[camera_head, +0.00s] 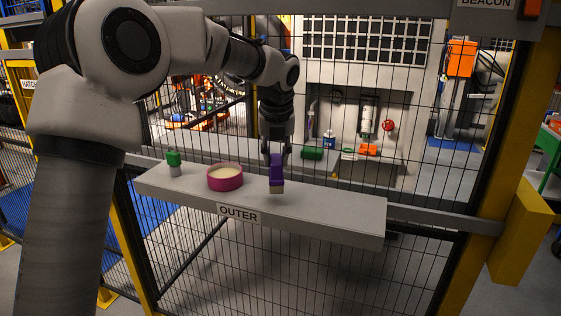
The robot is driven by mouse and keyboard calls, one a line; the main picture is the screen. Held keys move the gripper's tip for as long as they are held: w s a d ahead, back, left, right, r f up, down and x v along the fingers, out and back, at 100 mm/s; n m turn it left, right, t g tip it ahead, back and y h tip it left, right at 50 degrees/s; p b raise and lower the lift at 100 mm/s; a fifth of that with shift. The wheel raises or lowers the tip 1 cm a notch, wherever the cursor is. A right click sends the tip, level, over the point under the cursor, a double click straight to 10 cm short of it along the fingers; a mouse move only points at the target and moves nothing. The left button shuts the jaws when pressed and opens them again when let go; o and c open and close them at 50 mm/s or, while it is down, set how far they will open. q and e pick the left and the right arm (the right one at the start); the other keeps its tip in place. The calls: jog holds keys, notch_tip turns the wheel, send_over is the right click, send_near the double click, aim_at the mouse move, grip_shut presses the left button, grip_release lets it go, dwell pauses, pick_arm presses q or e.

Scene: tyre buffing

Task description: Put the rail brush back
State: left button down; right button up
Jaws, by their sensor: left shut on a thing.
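My left gripper (276,157) is shut on the rail brush (276,173), a purple block with a paler brown lower end. The brush hangs upright with the paler end down, over the grey shelf marked OUTER (330,212). I cannot tell whether its lower end touches the shelf top or is just above it. The gripper fingers hide the upper part of the brush. My right gripper is not in view.
On the shelf, a round magenta tub (225,178) with pale contents stands left of the brush. A small green-topped grey item (174,163) stands further left. The shelf's right part is clear. A wire mesh fence (420,150) rises behind the shelf, with a yellow post (510,130) at right.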

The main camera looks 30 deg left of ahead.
pick_arm(q)
jog(key=w, duration=0.2)
jog(key=shift+w+a+p, duration=0.1)
jog(key=shift+w+p, duration=0.3)
notch_tip(320, 180, down, 4)
jog(key=shift+a+r+p, duration=0.1)
jog(key=shift+a+p, duration=0.05)
jog(key=shift+p, duration=0.2)
jog(key=c, duration=0.9)
grip_release()
jog(key=b+v, duration=0.1)
jog(key=v, duration=1.1)
